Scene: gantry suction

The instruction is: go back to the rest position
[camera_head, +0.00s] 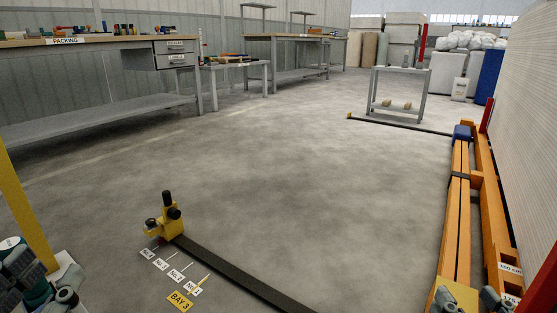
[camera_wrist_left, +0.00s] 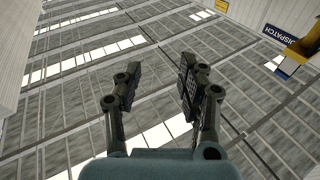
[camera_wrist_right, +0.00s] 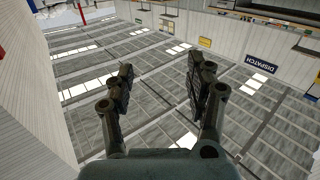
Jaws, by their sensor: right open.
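My left gripper shows in the left wrist view (camera_wrist_left: 158,78), its two dark fingers spread apart with nothing between them. My right gripper shows in the right wrist view (camera_wrist_right: 160,80), also spread and empty. Both wrist views look up at the roof panels, and neither gripper touches anything there. In the head view, parts of my arms show only at the bottom left and bottom right corners.
An orange rail frame (camera_head: 478,205) with a blue block (camera_head: 463,132) runs along the right wall. A black floor strip (camera_head: 235,270) ends at a yellow unit (camera_head: 157,226) near numbered labels. A packing bench (camera_head: 95,41) stands left. The middle floor is clear.

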